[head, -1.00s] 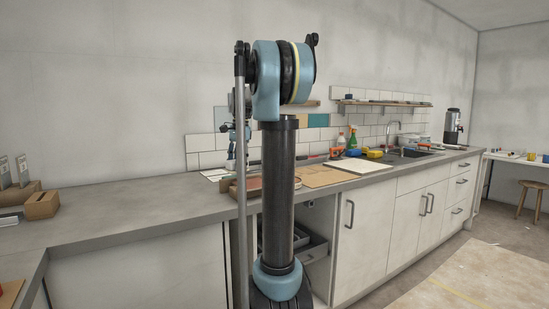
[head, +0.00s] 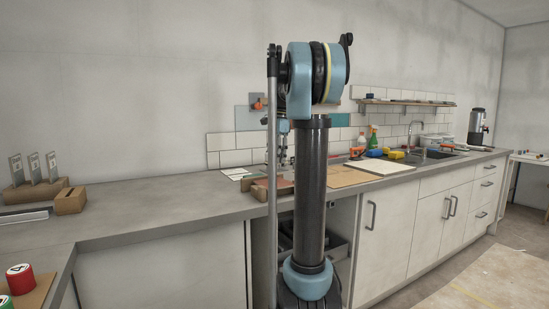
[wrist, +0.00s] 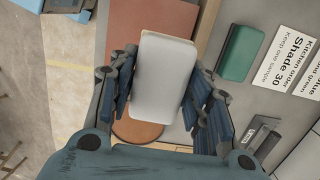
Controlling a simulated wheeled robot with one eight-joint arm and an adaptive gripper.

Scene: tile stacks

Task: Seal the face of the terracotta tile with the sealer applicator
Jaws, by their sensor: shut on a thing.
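My gripper (wrist: 163,85) is shut on a pale grey-white block, seemingly the sealer applicator (wrist: 163,70), with its fingers on both sides of it. A reddish-brown flat surface, seemingly the terracotta tile (wrist: 168,16), shows beyond the block in the wrist view. The block hides part of it, and I cannot tell whether they touch. An orange-brown rounded piece (wrist: 137,131) shows below the block.
A teal tile (wrist: 240,53) and printed cards (wrist: 289,58) lie to the right in the wrist view. In the head view, a tan board with a white sheet (head: 380,167), bottles and the sink (head: 436,153) lie right.

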